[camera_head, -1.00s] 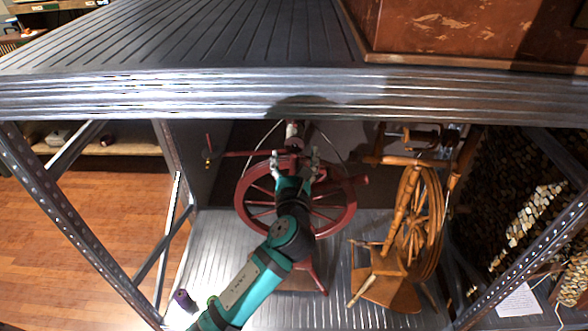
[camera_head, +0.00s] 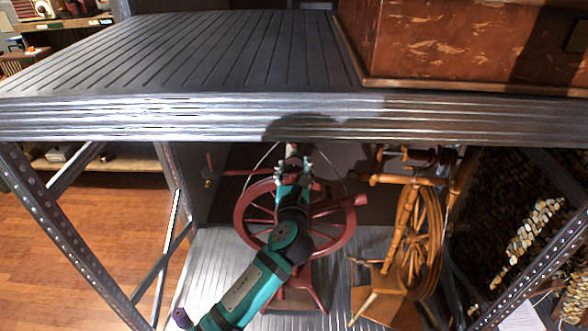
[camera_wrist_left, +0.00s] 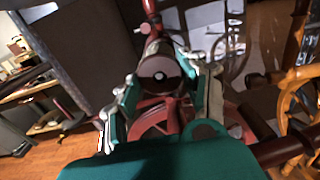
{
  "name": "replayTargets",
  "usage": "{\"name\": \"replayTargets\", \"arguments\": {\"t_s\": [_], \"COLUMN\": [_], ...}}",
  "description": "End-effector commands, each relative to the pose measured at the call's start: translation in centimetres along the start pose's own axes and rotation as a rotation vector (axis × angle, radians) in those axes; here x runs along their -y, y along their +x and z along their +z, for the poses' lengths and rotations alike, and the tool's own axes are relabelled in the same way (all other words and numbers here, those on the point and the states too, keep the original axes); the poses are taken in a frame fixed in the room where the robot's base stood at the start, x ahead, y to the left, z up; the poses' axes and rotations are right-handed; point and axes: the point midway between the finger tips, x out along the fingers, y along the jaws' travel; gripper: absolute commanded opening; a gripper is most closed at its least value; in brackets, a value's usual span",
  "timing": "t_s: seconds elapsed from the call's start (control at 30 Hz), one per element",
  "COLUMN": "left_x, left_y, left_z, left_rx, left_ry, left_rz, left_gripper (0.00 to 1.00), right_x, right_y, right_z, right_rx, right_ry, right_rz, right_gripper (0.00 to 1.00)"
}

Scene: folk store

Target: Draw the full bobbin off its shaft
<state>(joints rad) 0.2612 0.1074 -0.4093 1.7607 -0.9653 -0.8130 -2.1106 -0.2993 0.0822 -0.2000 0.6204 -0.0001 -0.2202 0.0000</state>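The bobbin (camera_wrist_left: 160,72) shows in the left wrist view as a dark round end with a pale centre and a lighter body behind it. It is on the red spinning wheel (camera_head: 349,222), under the shelf. In the head view the bobbin's pale upper part (camera_head: 292,149) shows just beyond my left gripper (camera_head: 295,167). The fingers of the left gripper (camera_wrist_left: 158,72) stand on either side of the bobbin, very close to it. I cannot tell whether they touch it. The shaft inside the bobbin is hidden. My right gripper is out of view.
A metal shelf (camera_head: 180,60) overhangs the wheel. A wooden spinning wheel (camera_head: 437,245) stands close on the right. Metal posts (camera_head: 70,235) flank the bay. A small dark purple thing (camera_head: 181,317) is at the lower left. Open wooden floor (camera_head: 60,270) lies left.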

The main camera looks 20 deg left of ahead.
Motion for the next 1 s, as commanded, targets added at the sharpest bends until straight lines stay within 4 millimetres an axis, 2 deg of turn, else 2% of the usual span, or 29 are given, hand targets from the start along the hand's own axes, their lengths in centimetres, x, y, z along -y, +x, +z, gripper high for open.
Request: {"name": "replayTargets", "arguments": {"t_s": [0.07,0.53,1.0], "left_x": [0.0,0.0,0.0], "left_y": [0.0,-0.2,-3.0], "left_z": [0.0,0.0,0.0], "left_rx": [0.000,0.000,-0.002], "left_ry": [0.000,0.001,0.000], "left_rz": [0.000,0.000,-0.001], "left_gripper": [0.29,0.29,0.29], "right_x": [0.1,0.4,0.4], "right_y": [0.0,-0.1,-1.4], "right_z": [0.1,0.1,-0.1], "right_rx": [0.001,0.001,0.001], "right_ry": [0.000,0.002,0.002], "right_rz": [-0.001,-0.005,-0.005], "right_gripper": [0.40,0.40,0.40]}}
